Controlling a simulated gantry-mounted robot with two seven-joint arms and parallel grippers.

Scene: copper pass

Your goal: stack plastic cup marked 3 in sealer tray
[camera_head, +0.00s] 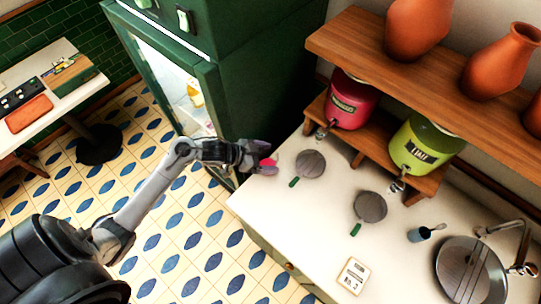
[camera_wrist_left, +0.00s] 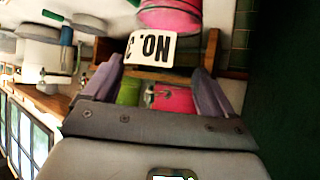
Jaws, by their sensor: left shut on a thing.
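My left gripper (camera_head: 259,159) is over the left end of the pale counter, by the green fridge. It is shut on a small pink plastic cup (camera_head: 268,162), mostly hidden by the fingers in the head view. In the left wrist view, pink (camera_wrist_left: 168,17) shows beyond the fingertips (camera_wrist_left: 162,56), with a white label reading "NO. 3" upside down in that picture. Whether the cup's base touches the counter is hard to tell. I cannot pick out a sealer tray with certainty. My right gripper is in neither view.
A small dark cup (camera_head: 419,234) and round sink (camera_head: 470,272) are right. Pink (camera_head: 351,100) and green (camera_head: 424,142) dispensers stand behind.

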